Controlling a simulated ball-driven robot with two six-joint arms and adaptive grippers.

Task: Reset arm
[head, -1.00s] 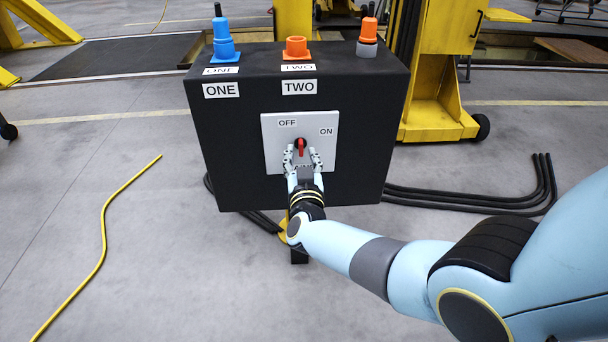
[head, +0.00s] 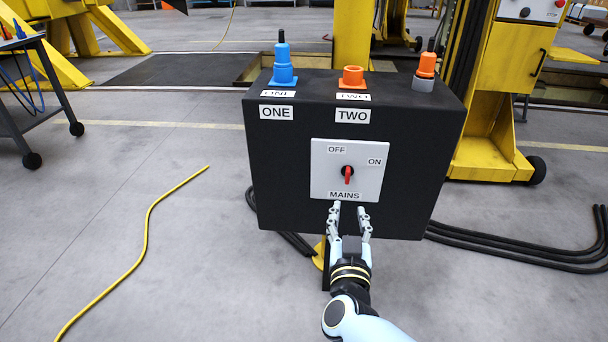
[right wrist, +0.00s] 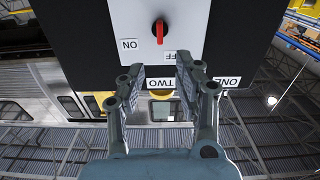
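My right gripper (head: 349,210) is open and empty, just below the mains switch panel in the head view. Its two fingers stand apart in the right wrist view (right wrist: 160,85), with nothing between them. The red switch knob (head: 348,174) sits on a white plate (head: 325,188) marked OFF, ON and MAINS. The knob points about straight up and down. It also shows in the right wrist view (right wrist: 160,31), clear of the fingers. The plate is on the front of a black box (head: 285,190). My left gripper is not in view.
A blue plug (head: 283,66) stands in socket ONE. An orange socket (head: 353,77) marked TWO looks empty. An orange plug (head: 427,66) stands on the box's right. Black cables (head: 520,243) and a yellow cable (head: 146,238) lie on the floor. A cart (head: 40,105) stands at left.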

